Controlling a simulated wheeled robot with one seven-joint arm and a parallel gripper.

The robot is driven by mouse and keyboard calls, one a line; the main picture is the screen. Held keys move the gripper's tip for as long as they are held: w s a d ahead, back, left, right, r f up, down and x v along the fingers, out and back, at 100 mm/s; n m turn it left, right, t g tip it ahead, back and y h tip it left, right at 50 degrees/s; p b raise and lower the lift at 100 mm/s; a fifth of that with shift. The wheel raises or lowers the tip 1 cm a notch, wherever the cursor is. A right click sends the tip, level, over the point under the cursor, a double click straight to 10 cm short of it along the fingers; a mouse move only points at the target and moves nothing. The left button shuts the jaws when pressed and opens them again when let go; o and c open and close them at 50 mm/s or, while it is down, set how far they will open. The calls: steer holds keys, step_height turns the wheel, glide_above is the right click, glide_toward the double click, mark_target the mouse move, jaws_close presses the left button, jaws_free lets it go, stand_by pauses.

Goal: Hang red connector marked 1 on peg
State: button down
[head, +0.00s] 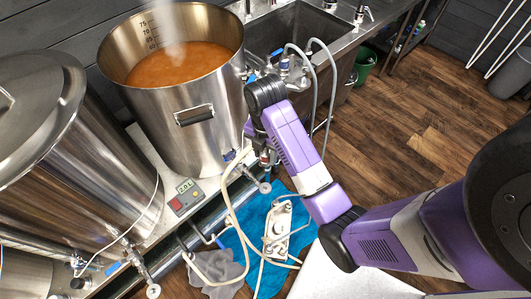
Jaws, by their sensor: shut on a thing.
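My purple arm comes in from the right and bends up to a black wrist joint between the open kettle (200,110) and the sink (290,28). My gripper (266,156) is at the kettle's right side, small and mostly hidden behind my own wrist and forearm. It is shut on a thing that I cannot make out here. I cannot pick out a red connector marked 1 or the peg in this view; both may be hidden behind my arm or too small to tell.
Grey hoses (331,75) loop beside the sink, close to my wrist. A lidded steel vessel (95,170) stands at left, by a red-buttoned controller (186,198). A blue cloth (275,225) with a pale fitting and hoses lies below. A green bucket (364,62) stands behind; wooden floor at right is clear.

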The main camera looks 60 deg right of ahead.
steer(key=shift+r, duration=0.2)
steer(key=shift+r+p, duration=2.05)
steer(key=shift+p, duration=0.05)
